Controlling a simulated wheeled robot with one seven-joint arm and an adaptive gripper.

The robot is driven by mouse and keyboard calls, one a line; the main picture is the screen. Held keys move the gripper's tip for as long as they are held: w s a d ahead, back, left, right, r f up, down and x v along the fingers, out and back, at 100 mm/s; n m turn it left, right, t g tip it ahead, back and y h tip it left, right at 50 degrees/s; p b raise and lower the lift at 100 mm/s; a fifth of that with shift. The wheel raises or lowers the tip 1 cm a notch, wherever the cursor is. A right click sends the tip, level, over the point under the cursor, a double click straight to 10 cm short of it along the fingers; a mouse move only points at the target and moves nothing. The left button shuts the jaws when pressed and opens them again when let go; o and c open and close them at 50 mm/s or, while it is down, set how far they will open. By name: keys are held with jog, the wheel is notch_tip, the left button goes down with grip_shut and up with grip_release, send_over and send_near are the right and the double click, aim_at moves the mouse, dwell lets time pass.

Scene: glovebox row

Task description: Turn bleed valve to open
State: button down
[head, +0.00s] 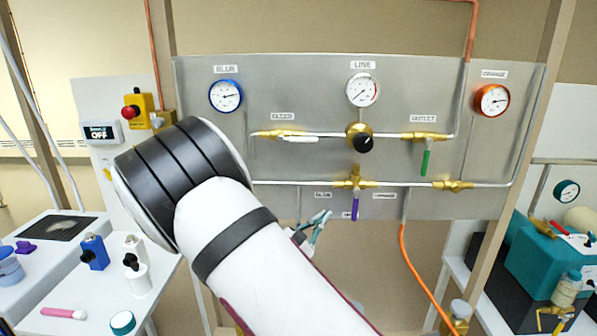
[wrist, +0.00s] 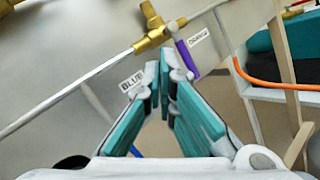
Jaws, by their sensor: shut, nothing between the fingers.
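The bleed valve has a white lever (head: 300,139) lying level along the pipe, just below the BLEED label (head: 283,117) on the grey panel in the head view. Its brass body (head: 272,133) is at the lever's left end. My gripper (head: 318,222) is low in front of the panel, below the lever and apart from it, partly hidden behind my arm. In the wrist view my gripper's teal fingers (wrist: 166,85) meet at the tips with nothing between them. The bleed valve is not visible in the wrist view.
A purple lever (head: 355,207) hangs near my fingertips; it also shows in the wrist view (wrist: 187,58). A green outlet lever (head: 425,162) and black regulator knob (head: 364,144) are to the right. An orange hose (head: 420,268) hangs below. White side tables hold small items.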

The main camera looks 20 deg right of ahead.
aim_at(298, 139)
jog(key=w+a+r+n+t+y, duration=0.2)
jog(key=a+r+n+t+y, duration=0.15)
jog(key=a+n+t, duration=0.45)
jog(key=w+d+r+m+p, duration=0.1)
jog(key=w+d+r+m, duration=0.1)
jog(key=w+d+r, duration=0.2)
jog(key=shift+w+d+r+m+t, duration=0.2)
jog(key=shift+w+r+m+t, duration=0.15)
jog(key=shift+w+r, duration=1.35)
jog(key=shift+s+r+y, duration=0.15)
jog(key=shift+s+y, duration=0.05)
jog(key=shift+y, duration=0.05)
jog(key=d+r+n+p, duration=0.1)
jog(key=p, duration=0.1)
jog(key=d+r+n+t+y+p, duration=0.1)
jog(key=n+p, duration=0.1)
jog(key=shift+s+t+y+p, duration=0.25)
jog(key=shift+s+y+p, duration=0.05)
jog(key=shift+s, duration=0.05)
